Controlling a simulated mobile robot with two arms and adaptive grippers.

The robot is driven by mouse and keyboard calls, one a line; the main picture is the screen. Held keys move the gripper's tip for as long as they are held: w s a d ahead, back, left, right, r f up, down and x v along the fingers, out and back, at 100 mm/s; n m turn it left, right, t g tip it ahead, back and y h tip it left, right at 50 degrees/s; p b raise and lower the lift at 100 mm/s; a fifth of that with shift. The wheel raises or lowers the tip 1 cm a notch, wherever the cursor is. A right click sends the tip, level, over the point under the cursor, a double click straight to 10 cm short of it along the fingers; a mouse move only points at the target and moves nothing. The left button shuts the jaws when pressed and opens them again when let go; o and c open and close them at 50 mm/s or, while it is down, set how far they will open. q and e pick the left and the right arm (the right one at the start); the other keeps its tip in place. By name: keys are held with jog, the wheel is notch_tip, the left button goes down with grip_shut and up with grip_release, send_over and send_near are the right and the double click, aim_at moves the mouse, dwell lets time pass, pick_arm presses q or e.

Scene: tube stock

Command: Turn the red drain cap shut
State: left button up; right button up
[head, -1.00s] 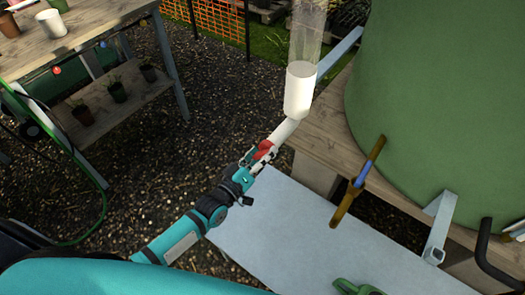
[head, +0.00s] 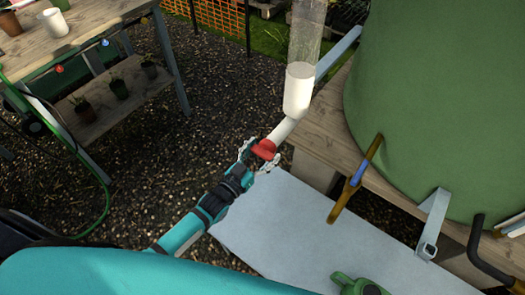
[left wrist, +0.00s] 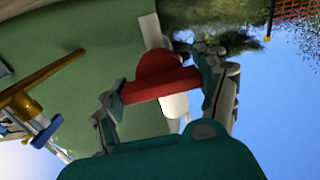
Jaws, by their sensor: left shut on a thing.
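The red drain cap (head: 265,149) sits at the lower end of a white elbow pipe (head: 285,129), below a clear tube with a white lower part (head: 298,92). My left gripper (head: 258,158) reaches it from below left and is shut on the cap. In the left wrist view the cap (left wrist: 160,86) shows a wide red bar with a rounded part above it, and the fingers of my left gripper (left wrist: 162,90) touch both ends of the bar. The white pipe (left wrist: 174,105) shows behind the cap. My right gripper is not in view.
A green tank (head: 440,110) stands on a wooden bench (head: 338,124) at the right, with a brass tap with a blue part (head: 356,180). A pale grey slab (head: 300,235) lies below. A potting table (head: 95,30) stands at the left. Gravel lies between.

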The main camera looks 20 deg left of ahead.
pick_arm(q)
jog(key=shift+m, duration=0.4)
jog(key=o, duration=1.1)
jog(key=shift+o, duration=0.2)
jog(key=shift+s, duration=0.1)
jog(key=v, duration=1.2)
